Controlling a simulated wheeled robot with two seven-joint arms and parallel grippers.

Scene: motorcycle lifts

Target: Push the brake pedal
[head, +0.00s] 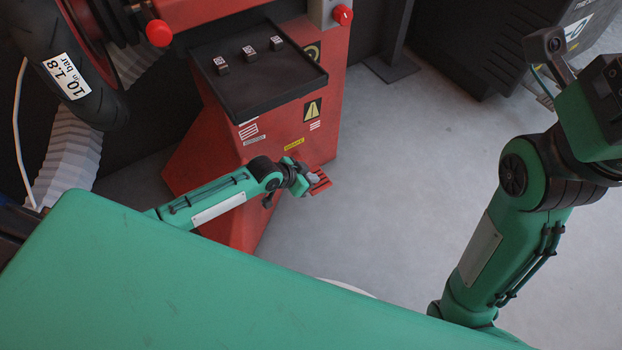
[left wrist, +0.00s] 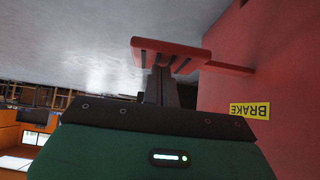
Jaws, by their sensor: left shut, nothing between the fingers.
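The brake pedal (head: 321,184) is a small red plate with dark slots, low on the side of the red machine. In the left wrist view the pedal (left wrist: 190,58) sits on a thin red arm from the red wall, beside a yellow BRAKE label (left wrist: 250,110). My left gripper (head: 309,178) is shut and empty, right at the pedal and covering part of it in the head view. In the left wrist view the fingers (left wrist: 159,82) overlap the pedal's edge; I cannot tell whether they touch it. My right arm shows, but its fingers do not.
The red machine (head: 190,140) carries a black tray (head: 258,85) with several small blocks. A tyre (head: 90,105) hangs at the upper left. A dark cabinet (head: 480,50) stands at the back. The grey floor (head: 400,160) right of the pedal is clear.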

